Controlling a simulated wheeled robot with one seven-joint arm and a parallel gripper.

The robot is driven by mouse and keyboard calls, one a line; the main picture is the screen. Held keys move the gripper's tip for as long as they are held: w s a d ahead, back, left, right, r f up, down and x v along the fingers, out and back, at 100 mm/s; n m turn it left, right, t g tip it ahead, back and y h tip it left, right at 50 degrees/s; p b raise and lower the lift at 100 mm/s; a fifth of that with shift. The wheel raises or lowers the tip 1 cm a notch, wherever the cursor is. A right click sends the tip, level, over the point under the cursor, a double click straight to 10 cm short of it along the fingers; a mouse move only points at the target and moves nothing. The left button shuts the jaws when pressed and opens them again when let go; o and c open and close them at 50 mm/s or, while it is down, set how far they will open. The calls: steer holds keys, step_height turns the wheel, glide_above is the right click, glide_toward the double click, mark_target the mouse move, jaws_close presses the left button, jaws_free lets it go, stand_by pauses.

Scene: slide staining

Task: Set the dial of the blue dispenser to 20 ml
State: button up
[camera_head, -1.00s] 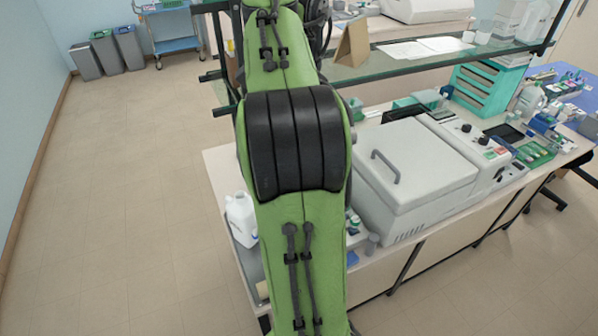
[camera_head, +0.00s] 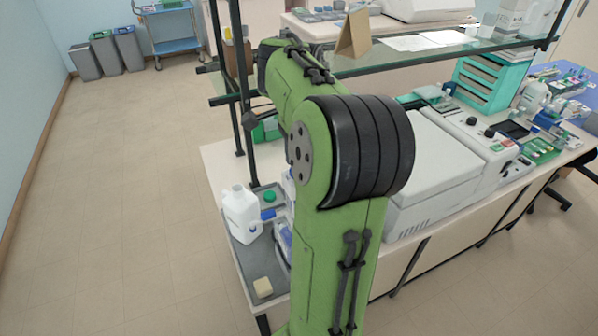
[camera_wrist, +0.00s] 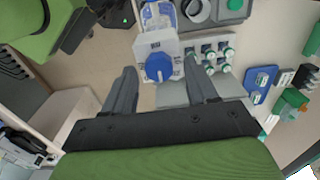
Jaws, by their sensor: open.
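The blue dispenser shows in the wrist view as a pale body (camera_wrist: 150,47) with a round blue dial (camera_wrist: 159,67) on its face and a clear bluish part above it. Marks on the face are too small to read, so the setting cannot be told. My gripper (camera_wrist: 161,73) is open, with one finger left and one right of the dial. The dial appears between the fingertips; whether they touch it cannot be told. In the head view my arm hides the gripper and most of the dispenser's surroundings.
Several green-capped bottles (camera_wrist: 209,52) stand close right of the dispenser in the wrist view. A blue tray (camera_wrist: 261,84) lies farther right. In the head view a white jug (camera_head: 240,213) stands on a grey tray (camera_head: 247,262) near the bench's left end. A large white machine (camera_head: 440,160) stands right of my arm.

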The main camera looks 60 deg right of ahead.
steer(key=c, duration=1.1)
steer(key=shift+o, duration=0.2)
steer(key=shift+n, duration=0.4)
steer(key=n, duration=0.3)
steer(key=shift+w+n, duration=0.1)
steer(key=shift+n, duration=2.4)
steer(key=shift+w, duration=0.1)
steer(key=o, duration=1.1)
steer(key=shift+c, duration=0.2)
